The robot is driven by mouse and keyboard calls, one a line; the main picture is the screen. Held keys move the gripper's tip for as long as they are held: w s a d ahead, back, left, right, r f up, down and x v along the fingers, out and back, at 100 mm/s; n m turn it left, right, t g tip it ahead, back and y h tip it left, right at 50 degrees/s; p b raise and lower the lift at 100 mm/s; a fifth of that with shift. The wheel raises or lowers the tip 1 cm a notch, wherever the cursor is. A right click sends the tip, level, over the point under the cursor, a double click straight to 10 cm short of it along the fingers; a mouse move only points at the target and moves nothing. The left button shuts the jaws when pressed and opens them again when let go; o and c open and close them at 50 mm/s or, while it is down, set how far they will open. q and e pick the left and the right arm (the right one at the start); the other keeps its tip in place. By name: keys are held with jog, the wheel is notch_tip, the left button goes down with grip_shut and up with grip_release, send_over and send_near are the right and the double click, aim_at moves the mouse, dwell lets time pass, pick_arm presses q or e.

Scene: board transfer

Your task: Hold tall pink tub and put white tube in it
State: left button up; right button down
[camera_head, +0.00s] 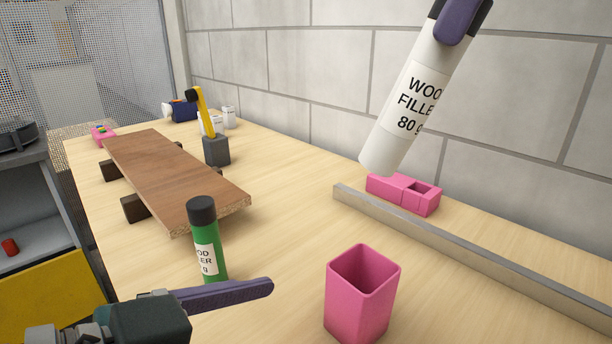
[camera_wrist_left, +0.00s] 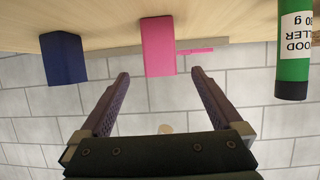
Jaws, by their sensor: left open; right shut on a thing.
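The tall pink tub (camera_head: 355,310) stands upright on the table at the front, its open top empty as far as I see. In the left wrist view the tub (camera_wrist_left: 158,45) appears upside down, ahead of the spread fingers. My left gripper (camera_wrist_left: 160,75) is open, with nothing between its fingers; in the head view one finger (camera_head: 235,291) lies left of the tub, apart from it. The white tube (camera_head: 412,105), labelled wood filler, is tilted in the air above and right of the tub. My right gripper (camera_head: 464,18) is shut on its upper end, partly cut off by the frame.
A green tube (camera_head: 209,245) with a black cap stands near my left gripper. A brown board (camera_head: 170,175) rests on dark blocks behind it. A metal rail (camera_head: 450,245) and a low pink block (camera_head: 403,192) lie right. A dark blue tub (camera_wrist_left: 62,57) shows in the left wrist view.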

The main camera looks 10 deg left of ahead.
aim_at(344, 300)
pick_arm(q)
jog(key=x, duration=1.1)
jog(key=shift+w+d, duration=0.2)
jog(key=shift+d, duration=0.05)
